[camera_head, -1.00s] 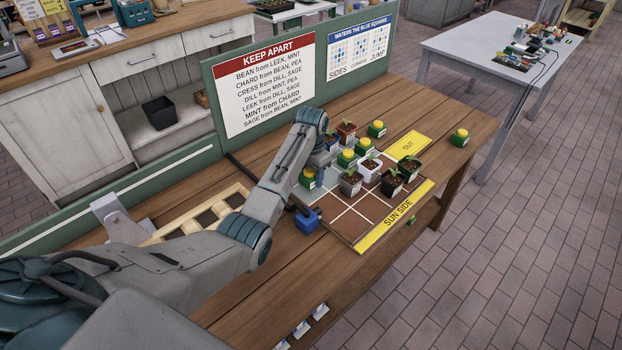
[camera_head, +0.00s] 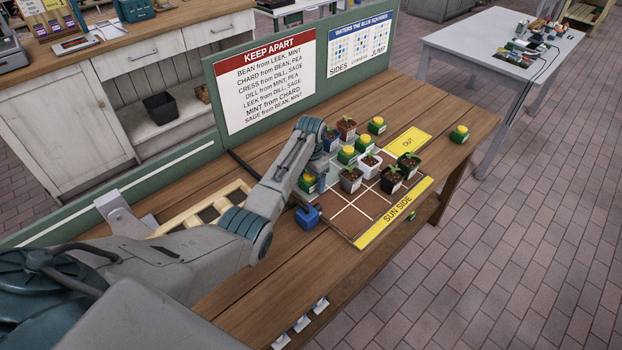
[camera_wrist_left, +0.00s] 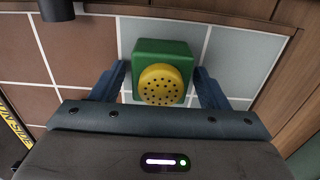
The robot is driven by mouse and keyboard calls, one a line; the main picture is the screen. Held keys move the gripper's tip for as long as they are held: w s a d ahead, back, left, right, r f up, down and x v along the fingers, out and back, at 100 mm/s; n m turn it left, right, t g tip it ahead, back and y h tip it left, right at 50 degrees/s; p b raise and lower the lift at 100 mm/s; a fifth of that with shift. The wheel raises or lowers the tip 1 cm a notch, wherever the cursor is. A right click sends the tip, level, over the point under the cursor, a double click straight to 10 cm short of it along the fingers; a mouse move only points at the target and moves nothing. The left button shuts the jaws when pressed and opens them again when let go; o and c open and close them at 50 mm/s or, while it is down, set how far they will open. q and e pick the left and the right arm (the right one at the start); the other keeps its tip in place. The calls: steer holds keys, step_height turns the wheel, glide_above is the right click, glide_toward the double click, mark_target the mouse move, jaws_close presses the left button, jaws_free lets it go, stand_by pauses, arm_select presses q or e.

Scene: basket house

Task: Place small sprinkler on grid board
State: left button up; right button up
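A small sprinkler, a green block with a round, holed yellow head (camera_wrist_left: 161,84), sits on the pale tiles of the grid board in the left wrist view. In the head view, a sprinkler (camera_head: 308,182) stands by the board's left corner, beside my left wrist. My left gripper (camera_wrist_left: 161,72) has its two blue fingers on either side of the sprinkler, with narrow gaps showing, so it looks open. Its fingertips are mostly hidden behind the wrist in the head view. The grid board (camera_head: 352,222) has brown and grey squares. My right gripper is not in view.
Other sprinklers (camera_head: 348,156) and several potted seedlings (camera_head: 351,181) crowd the board. One sprinkler (camera_head: 459,134) stands apart at the far right. A blue block-like fitting (camera_head: 307,217) is at the board's left edge. A green sign panel (camera_head: 300,75) stands behind. The front brown squares are clear.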

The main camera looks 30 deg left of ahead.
arm_select(q)
steer(key=shift+r, duration=0.1)
step_height(320, 180, up, 11)
steer(key=b, duration=0.3)
steer(key=shift+r, duration=0.55)
